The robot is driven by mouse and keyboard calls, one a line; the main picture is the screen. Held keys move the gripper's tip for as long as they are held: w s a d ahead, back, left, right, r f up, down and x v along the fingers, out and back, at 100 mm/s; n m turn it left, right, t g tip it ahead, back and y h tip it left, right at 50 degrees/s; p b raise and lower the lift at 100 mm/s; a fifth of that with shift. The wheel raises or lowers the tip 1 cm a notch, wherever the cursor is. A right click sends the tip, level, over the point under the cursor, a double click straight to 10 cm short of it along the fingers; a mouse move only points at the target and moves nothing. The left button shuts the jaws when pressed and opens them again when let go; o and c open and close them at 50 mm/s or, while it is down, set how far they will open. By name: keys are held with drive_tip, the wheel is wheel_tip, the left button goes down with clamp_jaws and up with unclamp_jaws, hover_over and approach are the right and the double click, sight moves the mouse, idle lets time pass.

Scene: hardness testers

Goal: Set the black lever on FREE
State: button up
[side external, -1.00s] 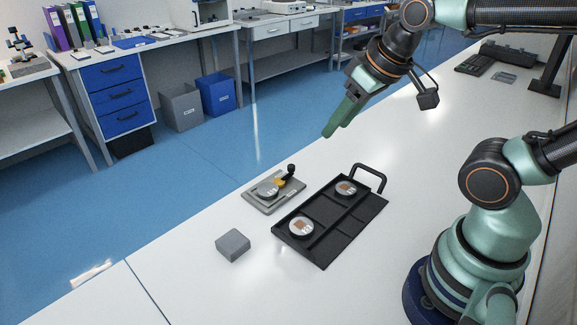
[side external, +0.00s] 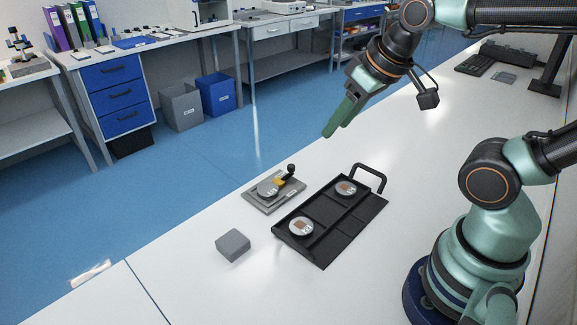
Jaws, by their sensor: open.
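The black lever (side external: 290,172) stands up at the back right of a small grey fixture (side external: 258,203) on the white table. Its knob is at the top, and a yellow piece (side external: 280,181) sits at its foot. A round silver disc (side external: 268,189) lies on the fixture beside the yellow piece. No FREE marking is readable at this size. My gripper (side external: 328,133) has green fingers pointing down and to the left. It hangs in the air above and behind the fixture, apart from the lever, with nothing seen in it. The gap between its fingers is hard to see from here.
A black tray (side external: 345,229) with a raised handle (side external: 371,175) lies right of the fixture and holds two round discs (side external: 301,227) (side external: 346,188). A grey block (side external: 233,245) sits in front on the left. The table behind the tray is clear up to a keyboard (side external: 481,61).

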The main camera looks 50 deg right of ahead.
drive_tip(key=shift+o, duration=0.6)
drive_tip(key=n+g, duration=0.6)
drive_tip(key=n, duration=0.5)
hover_over(291, 165)
wheel_tip(291, 165, down, 10)
wheel_tip(291, 165, down, 11)
drive_tip(key=shift+f, duration=0.15)
clamp_jaws()
